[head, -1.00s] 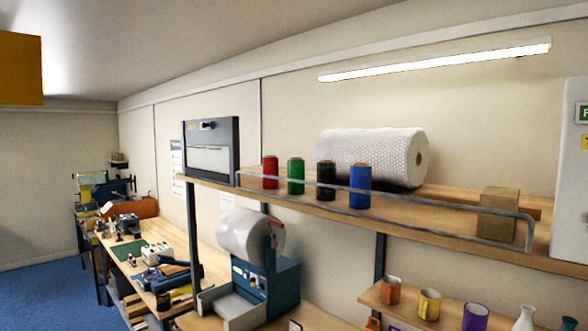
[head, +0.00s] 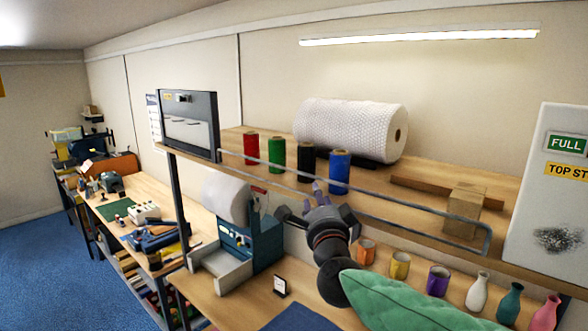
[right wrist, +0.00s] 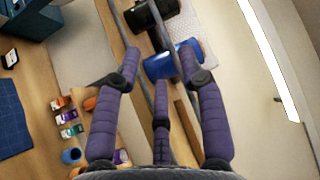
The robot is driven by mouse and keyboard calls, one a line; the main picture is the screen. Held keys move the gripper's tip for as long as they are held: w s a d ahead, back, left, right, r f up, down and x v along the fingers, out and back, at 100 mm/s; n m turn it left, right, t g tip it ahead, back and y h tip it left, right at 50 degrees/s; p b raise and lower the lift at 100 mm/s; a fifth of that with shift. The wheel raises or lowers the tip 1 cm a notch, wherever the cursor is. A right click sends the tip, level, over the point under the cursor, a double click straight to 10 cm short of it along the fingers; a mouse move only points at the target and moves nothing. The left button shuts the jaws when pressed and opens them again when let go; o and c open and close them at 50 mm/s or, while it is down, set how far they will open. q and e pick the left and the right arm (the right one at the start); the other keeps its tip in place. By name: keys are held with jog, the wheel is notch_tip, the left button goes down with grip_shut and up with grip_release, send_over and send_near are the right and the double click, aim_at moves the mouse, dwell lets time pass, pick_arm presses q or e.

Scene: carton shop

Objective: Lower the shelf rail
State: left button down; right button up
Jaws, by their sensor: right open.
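The shelf rail (head: 415,207) is a thin grey metal bar along the front edge of the upper wooden shelf, raised above the board and bent down at its right end. My right gripper (head: 316,194) is open and empty, with its purple fingers close to the rail in front of the blue spool. In the right wrist view, the spread fingers (right wrist: 160,62) point toward the shelf edge, and a grey bar runs between them. I cannot tell whether any finger touches the rail. My left gripper is not in view.
Red, green, black and blue (head: 339,172) spools stand behind the rail, with a bubble-wrap roll (head: 345,128) at the back. A cardboard box (head: 464,210) sits near the rail's right end. Cups and vases (head: 478,291) stand below. A white cabinet (head: 545,195) is at right.

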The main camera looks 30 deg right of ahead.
jog(key=p+x, duration=0.2)
jog(key=x, duration=0.8)
jog(key=shift+w+d, duration=0.15)
jog(key=shift+w, duration=0.2)
grip_shut()
